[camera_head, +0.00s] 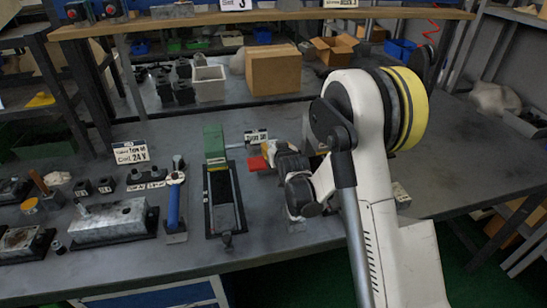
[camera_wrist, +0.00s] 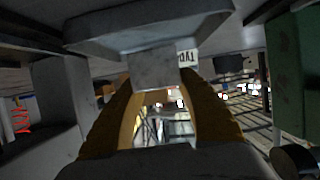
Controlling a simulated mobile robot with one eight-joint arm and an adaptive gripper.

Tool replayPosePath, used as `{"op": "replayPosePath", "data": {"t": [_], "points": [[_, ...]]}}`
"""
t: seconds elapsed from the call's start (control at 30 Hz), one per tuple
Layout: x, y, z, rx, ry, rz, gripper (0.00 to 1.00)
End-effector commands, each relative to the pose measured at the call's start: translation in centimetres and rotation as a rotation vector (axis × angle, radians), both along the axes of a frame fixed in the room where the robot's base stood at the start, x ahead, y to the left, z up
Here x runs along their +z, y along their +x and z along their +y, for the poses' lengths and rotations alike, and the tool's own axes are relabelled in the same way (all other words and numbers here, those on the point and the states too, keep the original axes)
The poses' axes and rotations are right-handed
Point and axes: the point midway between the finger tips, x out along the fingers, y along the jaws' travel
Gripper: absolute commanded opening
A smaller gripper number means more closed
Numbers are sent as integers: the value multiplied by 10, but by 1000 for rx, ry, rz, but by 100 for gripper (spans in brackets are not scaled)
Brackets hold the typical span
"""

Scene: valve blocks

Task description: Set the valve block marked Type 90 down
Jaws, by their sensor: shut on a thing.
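My gripper (camera_head: 268,152) is right of the middle of the bench in the head view, with yellow fingers pointing left. In the wrist view the two yellow fingers of my gripper (camera_wrist: 160,82) are closed on the narrow part of a grey metal block (camera_wrist: 153,62), which has a wide flange. A small tag beside it reads something like DA1. In the head view the held block is mostly hidden by the gripper. A small label plate (camera_head: 256,135) stands just behind the fingers; its text looks like Type 90 but is hard to read. A red piece (camera_head: 257,163) is below the fingers.
A green block (camera_head: 214,142) stands on a dark fixture (camera_head: 224,200) left of my gripper. A cardboard box (camera_head: 273,70) and white bin (camera_head: 208,83) stand behind. The bench right of my arm is mostly bare.

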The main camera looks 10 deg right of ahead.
Motion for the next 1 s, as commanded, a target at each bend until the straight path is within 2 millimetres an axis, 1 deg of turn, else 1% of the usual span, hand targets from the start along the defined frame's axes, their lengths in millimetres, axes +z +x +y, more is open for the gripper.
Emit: {"op": "replayPosePath", "data": {"t": [0.1, 0.2, 0.43, 0.57, 0.6, 0.63, 0.9, 1.0], "points": [[-20, 0, 0, 0, 0, -1, 2], [-31, 0, 0, 0, 0, -1, 2], [-30, 0, 0, 0, 0, -1, 2], [-33, 0, 0, 0, 0, -1, 2], [-33, 0, 0, 0, 0, 0, 55], [-32, 0, 0, 0, 0, 0, 63], [-32, 0, 0, 0, 0, 0, 63], [-29, -1, 0, 0, 0, 0, 63]]}}
